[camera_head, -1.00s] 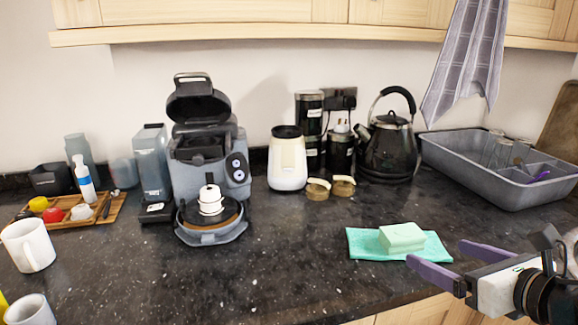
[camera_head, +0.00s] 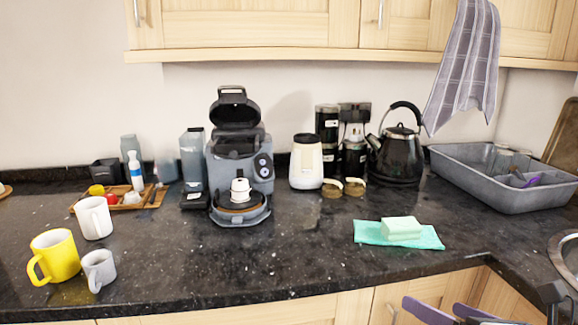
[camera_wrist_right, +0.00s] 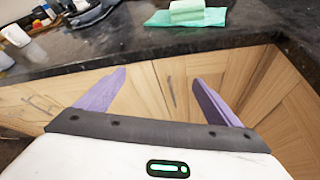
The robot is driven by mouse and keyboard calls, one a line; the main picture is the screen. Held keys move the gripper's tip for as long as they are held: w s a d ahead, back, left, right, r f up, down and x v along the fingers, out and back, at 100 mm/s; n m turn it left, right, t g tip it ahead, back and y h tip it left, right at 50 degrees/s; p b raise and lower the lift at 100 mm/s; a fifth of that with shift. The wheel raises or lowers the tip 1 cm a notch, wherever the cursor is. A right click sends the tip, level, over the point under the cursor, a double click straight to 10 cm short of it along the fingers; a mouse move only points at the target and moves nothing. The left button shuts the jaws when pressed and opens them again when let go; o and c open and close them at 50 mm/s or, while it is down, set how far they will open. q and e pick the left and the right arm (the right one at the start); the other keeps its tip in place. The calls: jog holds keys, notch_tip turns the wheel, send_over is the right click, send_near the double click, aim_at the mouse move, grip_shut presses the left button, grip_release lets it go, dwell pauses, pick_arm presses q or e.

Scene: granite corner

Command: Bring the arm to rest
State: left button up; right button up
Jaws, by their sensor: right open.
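My right gripper (camera_head: 437,310) is open and empty at the bottom right of the head view, low in front of the cupboard doors below the counter edge. In the right wrist view its two purple fingers (camera_wrist_right: 155,95) stand wide apart with only cupboard doors (camera_wrist_right: 170,78) between and beyond them. Most of the right arm is out of the head view. My left gripper is not in either view.
The dark counter (camera_head: 310,245) has a front edge just above my right gripper. A green sponge (camera_head: 401,228) lies on a teal cloth (camera_head: 369,234) nearby. A coffee machine (camera_head: 238,160), kettle (camera_head: 399,158), grey basin (camera_head: 470,180) and yellow mug (camera_head: 54,257) stand on it.

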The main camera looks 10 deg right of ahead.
jog(key=s+a+f+m+g+y, duration=0.1)
jog(key=s+a+f+m, duration=0.1)
jog(key=a+f+m, duration=0.55)
jog(key=s+a+f+m+g+y, duration=0.1)
jog(key=s+a+f+m, duration=0.2)
jog(key=a+f+m, duration=0.45)
jog(key=s+f+m+g+h, duration=0.2)
jog(key=s+f+m, duration=1.1)
jog(key=f+m, duration=0.3)
jog(key=shift+f+m, duration=0.35)
jog(key=shift+m, duration=0.15)
jog(key=shift+s+d, duration=0.1)
